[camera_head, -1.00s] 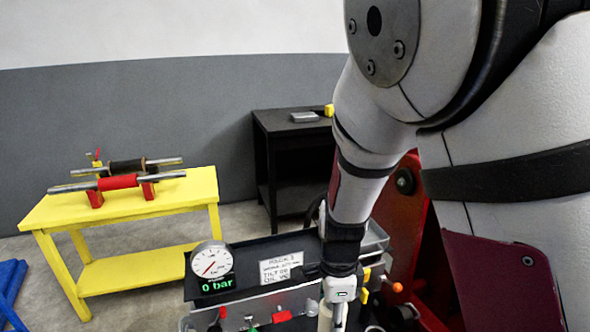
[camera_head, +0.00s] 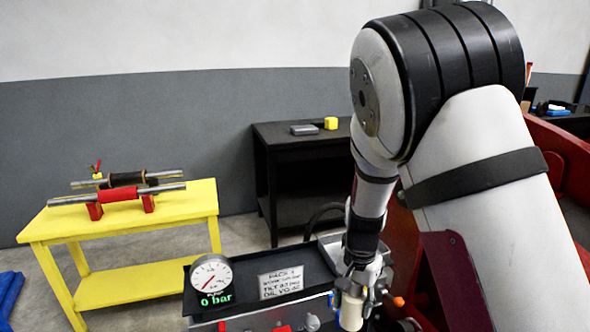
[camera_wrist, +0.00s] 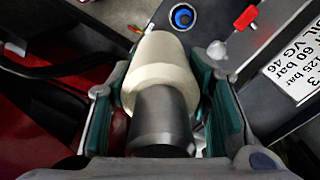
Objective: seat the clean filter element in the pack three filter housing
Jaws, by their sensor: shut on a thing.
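My gripper (camera_head: 356,290) points down over the right part of the pack and is shut on the filter element. The element (camera_head: 352,312) is a cream cylinder below the fingers. In the wrist view the cream element (camera_wrist: 160,62), with a dark grey cylindrical near end, sits between the green finger pads of my gripper (camera_wrist: 165,80). The element's far end hides what lies beyond it. The pack (camera_head: 240,272) has a dark top. I cannot make out the filter housing's opening; a blue-ringed round fitting (camera_wrist: 182,17) shows just beyond the element.
A pressure gauge (camera_head: 212,274) reading 0 bar and a label plate (camera_head: 281,282) stand on the pack. A red part (camera_wrist: 246,18) lies near the blue fitting. A yellow table (camera_head: 130,222) with rollers stands left, a black bench (camera_head: 300,140) behind, red machinery (camera_head: 455,280) right.

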